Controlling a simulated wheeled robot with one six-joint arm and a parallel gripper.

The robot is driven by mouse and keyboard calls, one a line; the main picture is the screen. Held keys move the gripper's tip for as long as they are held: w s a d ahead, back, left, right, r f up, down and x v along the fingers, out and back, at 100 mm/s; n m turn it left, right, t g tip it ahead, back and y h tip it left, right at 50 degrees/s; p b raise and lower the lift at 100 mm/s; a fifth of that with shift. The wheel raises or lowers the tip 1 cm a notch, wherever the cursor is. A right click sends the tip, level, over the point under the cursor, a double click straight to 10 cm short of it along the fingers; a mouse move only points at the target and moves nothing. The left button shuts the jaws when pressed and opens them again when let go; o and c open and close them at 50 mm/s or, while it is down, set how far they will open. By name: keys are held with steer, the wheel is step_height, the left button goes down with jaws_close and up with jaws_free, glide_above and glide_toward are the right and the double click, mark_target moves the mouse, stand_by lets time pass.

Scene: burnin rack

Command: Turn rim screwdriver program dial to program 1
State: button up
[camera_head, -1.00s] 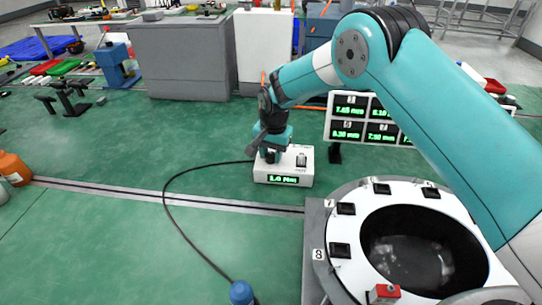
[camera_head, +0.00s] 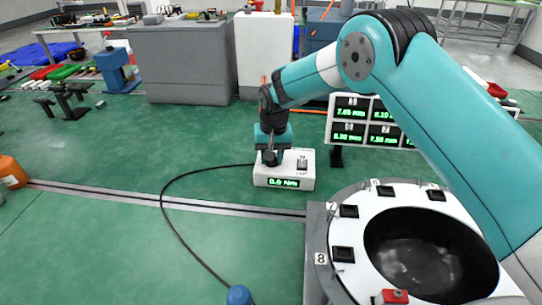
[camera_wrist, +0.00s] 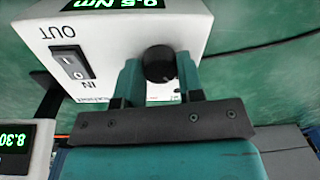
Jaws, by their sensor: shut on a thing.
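The screwdriver controller is a white box (camera_head: 306,178) on the green floor area, with a lit green display (camera_head: 283,183) on its front. In the head view my gripper (camera_head: 270,157) hides the dial. The dial's pointer and number marks cannot be read.
A black rocker switch (camera_wrist: 72,65) marked IN and OUT sits beside the dial. A panel of green readouts (camera_head: 368,121) stands to the right. A round white fixture (camera_head: 343,211) is in front. A black cable (camera_head: 168,195) runs from the box.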

steer(key=o, duration=0.9)
steer(key=shift+r, duration=0.1)
steer(key=r+p, duration=0.3)
steer(key=r, duration=0.2)
steer(key=r+p, duration=0.4)
steer(key=r, duration=0.2)
steer(key=d+r+p, duration=0.1)
steer(key=r+p, duration=0.3)
steer(key=r, duration=0.2)
steer(key=shift+r, duration=0.15)
